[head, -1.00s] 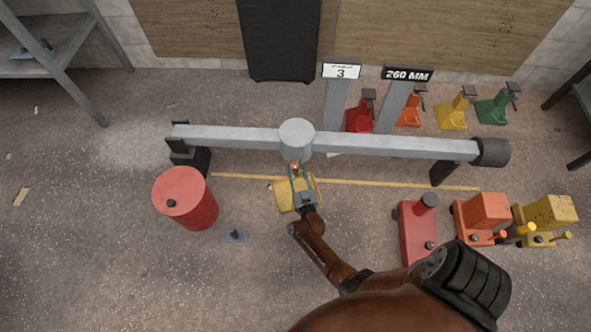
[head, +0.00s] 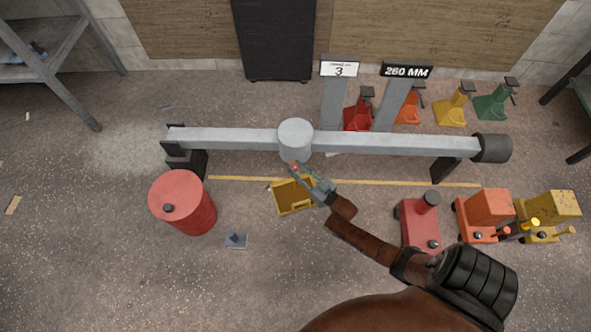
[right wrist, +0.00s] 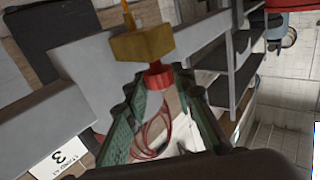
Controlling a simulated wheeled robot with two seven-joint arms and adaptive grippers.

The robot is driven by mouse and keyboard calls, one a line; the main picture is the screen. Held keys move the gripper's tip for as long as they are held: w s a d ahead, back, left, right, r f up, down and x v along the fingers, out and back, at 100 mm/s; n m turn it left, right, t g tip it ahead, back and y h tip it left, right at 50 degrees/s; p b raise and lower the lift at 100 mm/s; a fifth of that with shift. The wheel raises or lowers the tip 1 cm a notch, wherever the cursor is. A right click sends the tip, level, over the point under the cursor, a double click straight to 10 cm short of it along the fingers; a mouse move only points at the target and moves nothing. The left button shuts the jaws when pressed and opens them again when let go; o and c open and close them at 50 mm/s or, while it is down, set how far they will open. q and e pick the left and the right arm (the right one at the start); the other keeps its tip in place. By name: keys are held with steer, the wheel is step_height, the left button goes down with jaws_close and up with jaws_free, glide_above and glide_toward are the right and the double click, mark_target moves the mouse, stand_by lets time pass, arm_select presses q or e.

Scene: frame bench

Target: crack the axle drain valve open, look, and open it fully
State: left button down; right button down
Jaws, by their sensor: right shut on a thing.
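The axle (head: 370,145) is a grey beam with a round hub (head: 296,137) at its middle. In the right wrist view the drain valve has a yellow-brass body (right wrist: 142,43) and a red knob (right wrist: 158,77) under it. My right gripper (head: 297,171) reaches up from the lower right to the hub's near side. Its green-padded fingers close around the red knob, which also shows as a small red spot in the head view (head: 294,164). A yellow tray (head: 296,211) lies on the floor below, partly covered by the gripper. No liquid is visible. My left gripper is out of view.
A red drum (head: 184,205) stands left of the tray, a small grey plate (head: 236,241) on the floor nearby. A red jack (head: 420,222) stands at right, beside orange and yellow ones. Several coloured stands (head: 452,108) line the wall behind the axle.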

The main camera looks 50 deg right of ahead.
stand_by(0.3)
steer(key=c, duration=1.6)
jaws_free()
steer(key=shift+s, duration=0.1)
steer(key=s, duration=1.1)
steer(key=shift+s+a, duration=0.2)
steer(key=shift+s, duration=0.2)
